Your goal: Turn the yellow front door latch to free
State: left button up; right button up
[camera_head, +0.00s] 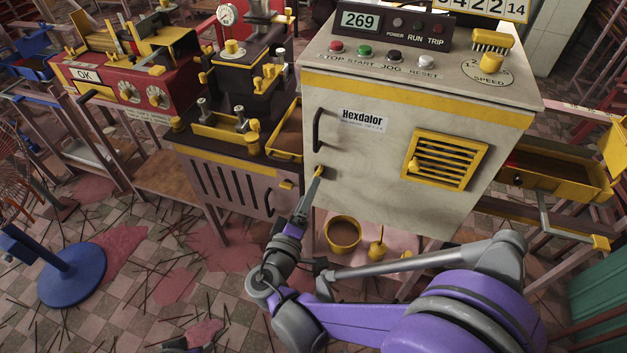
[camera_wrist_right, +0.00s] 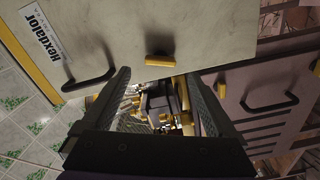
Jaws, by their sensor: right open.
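The yellow front door latch (camera_head: 319,171) is a small bar low on the left of the pale Hexdalor cabinet door (camera_head: 370,165), below the black door handle (camera_head: 317,130). In the right wrist view the latch (camera_wrist_right: 160,61) lies roughly in line with the handle (camera_wrist_right: 88,81). My right gripper (camera_head: 314,183) is at the latch in the head view, hiding part of it. In the right wrist view my right gripper (camera_wrist_right: 160,78) is open, with the latch centred between and just beyond its fingertips. I cannot tell whether they touch. My left gripper is not in view.
A yellow vent grille (camera_head: 445,160) is right of the latch. A darker machine (camera_head: 235,180) with its own handle stands close on the left. A yellow bucket (camera_head: 343,233) sits below the cabinet. Sticks and a blue fan base (camera_head: 72,275) are on the floor at left.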

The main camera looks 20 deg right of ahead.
aim_at(318, 174)
jog(key=x, duration=0.5)
jog(key=shift+w+d+b, duration=0.15)
jog(key=shift+w+b, duration=0.1)
jog(key=shift+b, duration=0.1)
jog(key=c, duration=1.4)
jog(key=shift+o, duration=0.2)
